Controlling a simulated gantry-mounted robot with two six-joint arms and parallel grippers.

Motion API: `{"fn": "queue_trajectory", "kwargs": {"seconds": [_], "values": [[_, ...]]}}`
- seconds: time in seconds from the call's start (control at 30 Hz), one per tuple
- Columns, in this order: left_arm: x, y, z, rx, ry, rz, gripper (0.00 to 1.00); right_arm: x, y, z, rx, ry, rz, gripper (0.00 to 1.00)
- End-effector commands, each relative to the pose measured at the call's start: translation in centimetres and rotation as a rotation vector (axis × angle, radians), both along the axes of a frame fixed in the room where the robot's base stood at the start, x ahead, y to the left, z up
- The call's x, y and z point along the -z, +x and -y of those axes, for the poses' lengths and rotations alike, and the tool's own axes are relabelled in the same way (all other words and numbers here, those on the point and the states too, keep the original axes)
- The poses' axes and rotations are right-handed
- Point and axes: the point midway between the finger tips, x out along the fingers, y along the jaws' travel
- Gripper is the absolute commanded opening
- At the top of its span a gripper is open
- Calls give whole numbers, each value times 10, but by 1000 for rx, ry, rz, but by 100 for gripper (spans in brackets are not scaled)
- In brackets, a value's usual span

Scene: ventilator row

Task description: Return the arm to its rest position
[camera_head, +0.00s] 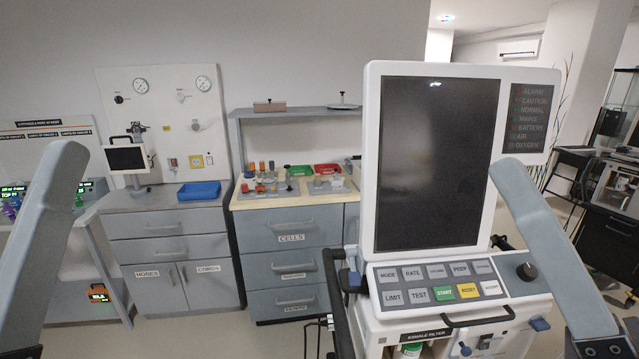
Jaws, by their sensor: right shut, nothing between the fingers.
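My right arm, a grey-blue link (550,250), comes down at the right edge in front of the ventilator. The dark part at its lower end, by my right gripper (602,347), is cut by the bottom edge. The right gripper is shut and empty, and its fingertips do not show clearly. My left arm link (45,240) stands upright at the left edge. My left gripper is out of the picture. Both arms appear raised and apart from each other.
A ventilator with a dark screen (435,165) and a button panel (438,285) stands close at right centre. Grey drawer cabinets (290,270) line the wall, with a blue tray (199,191) and a small monitor (127,158). Open floor (215,335) lies in front.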

Motion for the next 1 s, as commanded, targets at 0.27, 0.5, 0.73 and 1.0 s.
{"fn": "queue_trajectory", "kwargs": {"seconds": [0.27, 0.5, 0.73, 1.0], "values": [[-53, 0, 0, 0, 0, -1, 100, -71, -17, 56, 650, -295, 153, 0], [-155, 0, 0, 0, 0, 1, 100, -171, -16, 56, 647, -295, 149, 0], [-218, 0, 0, 0, 0, 0, 100, -234, -15, 56, 645, -295, 147, 0], [-217, 0, 0, 0, 0, -1, 100, -233, -15, 56, 645, -295, 147, 0]]}}
